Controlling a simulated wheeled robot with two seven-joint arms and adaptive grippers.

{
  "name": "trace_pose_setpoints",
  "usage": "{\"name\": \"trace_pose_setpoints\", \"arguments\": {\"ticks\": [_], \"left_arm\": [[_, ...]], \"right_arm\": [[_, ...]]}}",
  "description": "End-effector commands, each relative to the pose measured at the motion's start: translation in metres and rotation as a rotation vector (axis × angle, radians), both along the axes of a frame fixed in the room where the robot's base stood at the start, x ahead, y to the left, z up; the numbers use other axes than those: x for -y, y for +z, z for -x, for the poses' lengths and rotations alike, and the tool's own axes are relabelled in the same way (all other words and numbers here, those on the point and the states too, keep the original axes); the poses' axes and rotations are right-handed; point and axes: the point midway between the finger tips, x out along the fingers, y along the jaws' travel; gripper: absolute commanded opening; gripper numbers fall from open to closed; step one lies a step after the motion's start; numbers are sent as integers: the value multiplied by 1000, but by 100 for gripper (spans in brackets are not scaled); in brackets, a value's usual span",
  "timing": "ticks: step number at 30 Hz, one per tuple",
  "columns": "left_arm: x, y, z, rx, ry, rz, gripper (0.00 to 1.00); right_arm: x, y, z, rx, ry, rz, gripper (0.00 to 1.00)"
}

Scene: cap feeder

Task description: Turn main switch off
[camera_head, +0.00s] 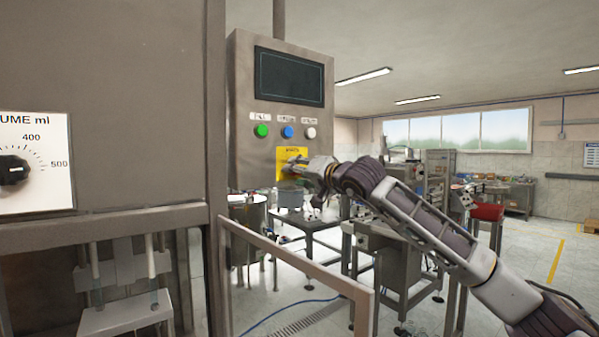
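The main switch is on a yellow plate (286,155) low on the front of a grey control box (242,108). My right arm comes in from the right, and its gripper (306,168) is at the plate, covering most of the switch. The fingers are small and overlap the switch, so I cannot tell whether they are closed on it or which way the switch points. My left gripper is not in view.
Green (262,130), blue (288,132) and white (310,132) buttons sit above the plate, under a dark screen (289,77). A volume dial (14,170) is at far left. A metal frame rail (300,262) runs below the box.

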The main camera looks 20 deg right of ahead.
Motion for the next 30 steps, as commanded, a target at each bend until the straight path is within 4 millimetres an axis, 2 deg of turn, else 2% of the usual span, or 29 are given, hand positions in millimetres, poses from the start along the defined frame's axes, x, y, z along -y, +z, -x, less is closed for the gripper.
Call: {"name": "trace_pose_setpoints", "arguments": {"ticks": [10,17,30], "left_arm": [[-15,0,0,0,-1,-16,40],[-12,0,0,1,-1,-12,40],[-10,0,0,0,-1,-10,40]], "right_arm": [[1,4,1,6,-1,-3,57],[3,4,5,7,-1,-4,57],[16,4,39,7,-2,-4,57]]}}
